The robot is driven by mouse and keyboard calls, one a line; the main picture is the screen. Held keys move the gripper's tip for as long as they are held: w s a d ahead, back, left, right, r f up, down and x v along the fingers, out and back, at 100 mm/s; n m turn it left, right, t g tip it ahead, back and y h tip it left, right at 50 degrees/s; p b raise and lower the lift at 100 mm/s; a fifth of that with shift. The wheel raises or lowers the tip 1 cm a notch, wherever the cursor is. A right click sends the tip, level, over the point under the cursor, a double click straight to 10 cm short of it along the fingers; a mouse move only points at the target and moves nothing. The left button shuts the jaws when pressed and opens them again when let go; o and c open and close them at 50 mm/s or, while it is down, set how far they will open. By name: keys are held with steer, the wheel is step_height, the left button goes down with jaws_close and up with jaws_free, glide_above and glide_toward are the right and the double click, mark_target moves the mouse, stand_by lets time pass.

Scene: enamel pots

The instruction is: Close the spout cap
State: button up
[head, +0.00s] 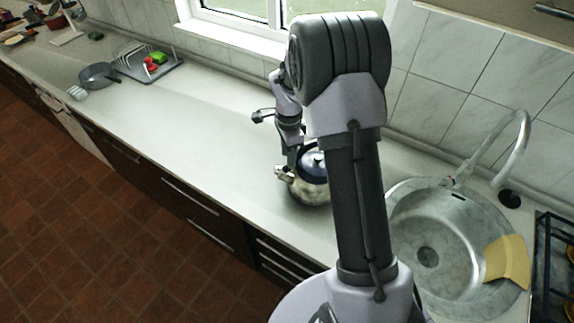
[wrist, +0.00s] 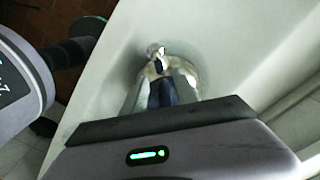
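A shiny metal kettle (head: 312,193) with a dark blue lid (head: 314,162) stands on the counter, partly hidden behind my arm in the head view. Its spout (head: 284,174) points left. The kettle also shows in the wrist view (wrist: 202,75), with the spout end (wrist: 157,50) at the top and a small dark opening or cap near it, too small to read. My gripper (head: 295,155) is low over the kettle, close to the lid and spout. The fingers blend with the shiny metal, so their opening and any contact are unclear.
A round sink (head: 425,255) with a yellow cloth (head: 508,262) and a tap (head: 515,150) lies to the right, a hob (head: 558,265) beyond it. A pan (head: 98,75) and a dish rack (head: 148,65) stand far left. The counter (head: 205,125) left of the kettle is clear.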

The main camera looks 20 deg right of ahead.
mark_target(282, 170)
step_height(282, 170, down, 5)
steer(key=shift+f, duration=0.15)
steer(key=shift+c, duration=0.4)
jaws_close()
